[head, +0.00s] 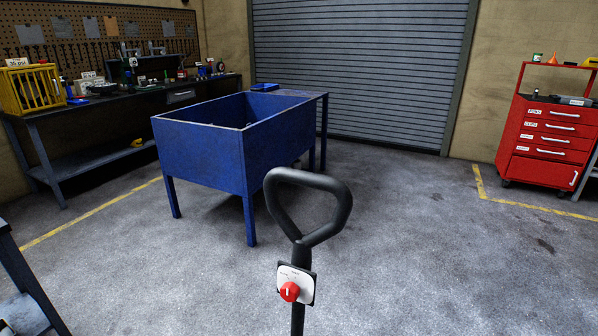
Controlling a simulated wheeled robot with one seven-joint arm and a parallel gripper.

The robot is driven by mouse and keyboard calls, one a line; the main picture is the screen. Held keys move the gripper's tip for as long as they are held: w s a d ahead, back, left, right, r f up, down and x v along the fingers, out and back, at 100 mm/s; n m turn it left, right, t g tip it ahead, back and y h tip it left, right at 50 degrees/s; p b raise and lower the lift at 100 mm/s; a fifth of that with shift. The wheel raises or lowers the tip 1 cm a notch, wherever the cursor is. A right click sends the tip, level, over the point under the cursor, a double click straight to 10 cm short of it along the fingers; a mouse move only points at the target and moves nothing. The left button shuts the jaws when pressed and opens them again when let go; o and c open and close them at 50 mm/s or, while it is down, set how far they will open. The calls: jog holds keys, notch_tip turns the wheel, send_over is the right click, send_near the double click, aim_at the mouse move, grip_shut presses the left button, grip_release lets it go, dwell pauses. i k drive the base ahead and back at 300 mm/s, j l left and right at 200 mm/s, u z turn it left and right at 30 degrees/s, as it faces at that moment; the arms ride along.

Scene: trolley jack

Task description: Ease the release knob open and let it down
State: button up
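The red release knob (289,291) sits on a small white plate (298,280) with faint markings, fixed to the upright black handle of the jack. A pale line on the knob's face stands close to vertical. The handle's black loop grip (345,203) rises above the plate, in the lower middle of the head view. The jack's body and any load are below the picture and hidden. My gripper does not show in this view.
A blue open-topped tub on legs (200,155) stands behind the handle. A cluttered workbench (60,115) lines the left wall. A red tool cabinet (548,145) stands at the right. A dark metal frame (28,275) is at lower left. Floor at right is clear.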

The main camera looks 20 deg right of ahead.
aim_at(290, 292)
jog(key=i+l+u, duration=0.2)
jog(key=u, duration=0.2)
jog(key=i+l+u, duration=0.15)
jog(key=l+u, duration=0.2)
